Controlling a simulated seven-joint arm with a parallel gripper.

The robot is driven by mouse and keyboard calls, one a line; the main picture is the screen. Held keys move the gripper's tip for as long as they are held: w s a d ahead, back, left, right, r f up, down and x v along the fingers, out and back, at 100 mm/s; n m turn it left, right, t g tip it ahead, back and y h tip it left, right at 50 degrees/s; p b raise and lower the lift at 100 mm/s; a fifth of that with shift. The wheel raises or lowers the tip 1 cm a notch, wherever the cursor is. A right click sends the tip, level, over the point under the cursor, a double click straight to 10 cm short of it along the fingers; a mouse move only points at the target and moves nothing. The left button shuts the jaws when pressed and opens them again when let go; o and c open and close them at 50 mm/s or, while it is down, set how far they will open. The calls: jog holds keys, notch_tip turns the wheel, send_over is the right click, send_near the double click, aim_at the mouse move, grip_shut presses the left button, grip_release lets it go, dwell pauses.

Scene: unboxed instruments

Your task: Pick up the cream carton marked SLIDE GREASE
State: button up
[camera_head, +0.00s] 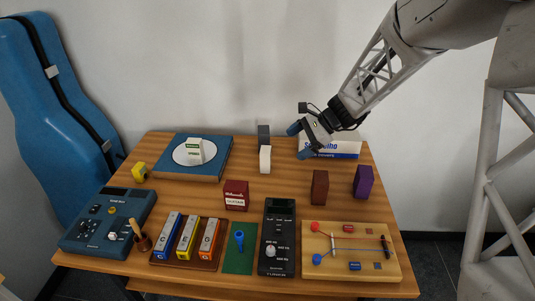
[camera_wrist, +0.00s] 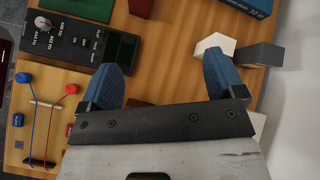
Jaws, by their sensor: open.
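A plain cream carton (camera_head: 265,159) stands upright near the middle back of the table, in front of a dark grey box; I read no marking on it. It also shows in the wrist view (camera_wrist: 214,44), just beyond the right fingertip and apart from it. Another pale carton (camera_head: 195,151) with a green band sits on the disc of the blue turntable; its small print is not clearly readable. My gripper (camera_head: 300,141) is above the back right of the table, right of the plain cream carton. In the wrist view my gripper (camera_wrist: 162,67) is open, with only bare wood between its blue fingertips.
The dark grey box (camera_head: 264,135) stands close behind the plain carton. A long white-and-blue box (camera_head: 345,148) lies behind my gripper. A red carton (camera_head: 236,195), brown box (camera_head: 319,187) and purple box (camera_head: 363,182) stand around the middle. Devices fill the front; bare wood lies between.

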aim_at(266, 152)
jog(key=w+a+f+m+y, duration=0.2)
jog(key=w+f+m, duration=0.1)
jog(key=w+f, duration=0.3)
jog(key=w+a+f+m+t+y, duration=0.1)
jog(key=w+a+f+m, duration=0.1)
jog(key=w+f, duration=0.4)
jog(key=shift+w+f+m+y, duration=0.15)
jog(key=shift+w+m+y, duration=0.3)
jog(key=shift+w, duration=0.7)
jog(key=shift+a, duration=0.15)
jog(key=shift+x, duration=1.25)
jog(key=shift+f, duration=0.1)
jog(key=shift+x, duration=2.5)
